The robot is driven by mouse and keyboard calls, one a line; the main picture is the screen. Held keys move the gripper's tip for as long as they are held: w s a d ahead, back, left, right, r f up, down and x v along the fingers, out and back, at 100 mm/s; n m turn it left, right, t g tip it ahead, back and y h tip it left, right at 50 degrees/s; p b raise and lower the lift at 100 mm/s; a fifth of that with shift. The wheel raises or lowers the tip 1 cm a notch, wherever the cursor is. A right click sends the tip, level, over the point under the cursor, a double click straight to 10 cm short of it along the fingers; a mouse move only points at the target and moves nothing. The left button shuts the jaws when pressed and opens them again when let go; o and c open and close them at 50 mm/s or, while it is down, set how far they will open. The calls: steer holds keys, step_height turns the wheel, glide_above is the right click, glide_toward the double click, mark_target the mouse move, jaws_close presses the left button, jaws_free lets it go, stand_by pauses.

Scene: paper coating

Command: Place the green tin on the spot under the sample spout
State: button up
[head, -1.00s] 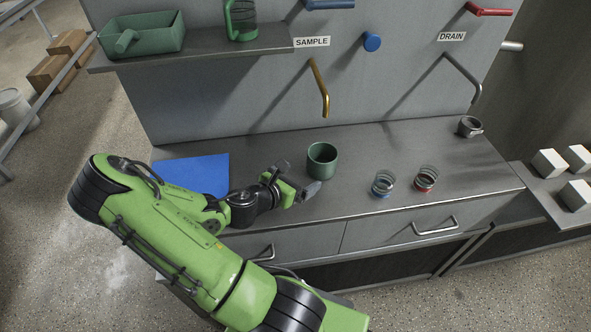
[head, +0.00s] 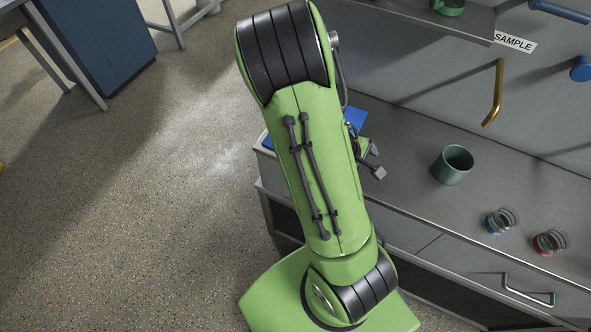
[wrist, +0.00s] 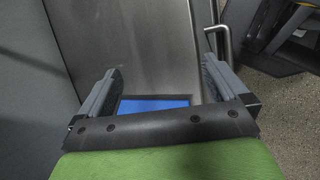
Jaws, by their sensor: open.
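The green tin (head: 452,165) stands upright and open-topped on the grey worktop in the head view. It is below and a little left of the brass sample spout (head: 496,95), under the SAMPLE sign (head: 515,42). I cannot tell whether it is exactly beneath the outlet. My gripper (head: 376,162) is left of the tin and apart from it, partly hidden by my arm. In the wrist view my gripper (wrist: 162,88) is open and empty, with a blue mat (wrist: 155,104) showing between its fingers. The tin is not in the wrist view.
Two small glass-like jars, one with a blue base (head: 500,221) and one with a red base (head: 549,241), stand right of the tin. A shelf (head: 420,18) overhangs the bench's back. A drawer handle (head: 528,291) juts from the front. Open floor lies left.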

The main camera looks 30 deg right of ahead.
steer(key=w+a+r+m+t+y, duration=0.4)
steer(key=a+r, duration=0.7)
steer(key=a, duration=0.2)
steer(key=s+a+r+t+y, duration=0.2)
steer(key=s+a+r+t, duration=0.1)
steer(key=s+a+r, duration=0.4)
step_height(320, 180, up, 3)
steer(key=shift+a+r+m, duration=0.1)
steer(key=shift+a+m, duration=0.3)
steer(key=shift+a, duration=0.45)
